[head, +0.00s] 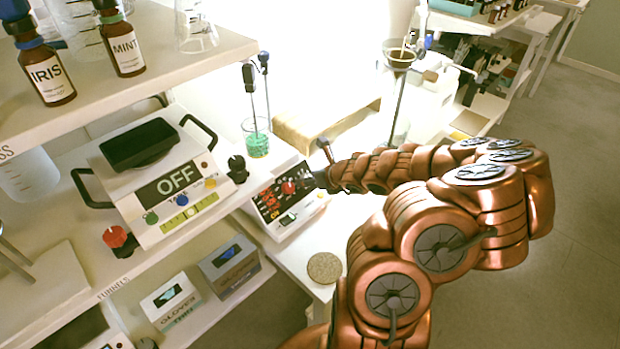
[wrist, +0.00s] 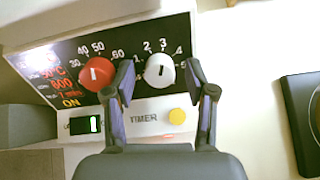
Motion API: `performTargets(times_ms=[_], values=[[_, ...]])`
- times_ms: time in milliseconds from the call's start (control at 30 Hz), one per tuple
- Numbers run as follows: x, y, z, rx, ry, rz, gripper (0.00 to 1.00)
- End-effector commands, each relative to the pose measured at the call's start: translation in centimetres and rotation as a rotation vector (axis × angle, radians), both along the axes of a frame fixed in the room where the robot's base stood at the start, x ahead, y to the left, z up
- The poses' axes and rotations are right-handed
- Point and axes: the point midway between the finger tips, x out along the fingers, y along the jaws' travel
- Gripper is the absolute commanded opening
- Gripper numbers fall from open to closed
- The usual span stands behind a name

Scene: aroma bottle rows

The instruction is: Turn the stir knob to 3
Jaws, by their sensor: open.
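The stirrer (head: 276,222) is a white box with a black panel; its panel (wrist: 30,75) also shows in the wrist view. A white knob (wrist: 159,70) sits under the numbers 1, 2, 3 and on. A small, roughly upright mark shows on it, but I cannot tell exactly which number it points to. A red knob (wrist: 96,73) is to its left, under 30 to 60. My gripper (wrist: 159,79) is open, with one finger on each side of the white knob. I cannot tell whether the fingers touch it. In the head view my arm hides the white knob.
The panel's display reads ON, and a TIMER label and a yellow button (wrist: 177,116) are below. A beaker of green liquid (head: 257,143) stands behind the stirrer. A white device reading OFF (head: 165,190) is to the left. A round cork disc (head: 324,268) lies in front.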

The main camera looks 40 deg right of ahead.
Motion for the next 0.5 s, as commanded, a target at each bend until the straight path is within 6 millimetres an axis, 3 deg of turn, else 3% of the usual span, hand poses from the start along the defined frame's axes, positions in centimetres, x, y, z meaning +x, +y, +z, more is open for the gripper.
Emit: performTargets(times_ms=[267,500], values=[[-0.4,-0.2,0.4,-0.002,-0.002,-0.001,0.56],[-2.2,-0.4,1.9,-0.003,-0.002,0.001,0.56]])
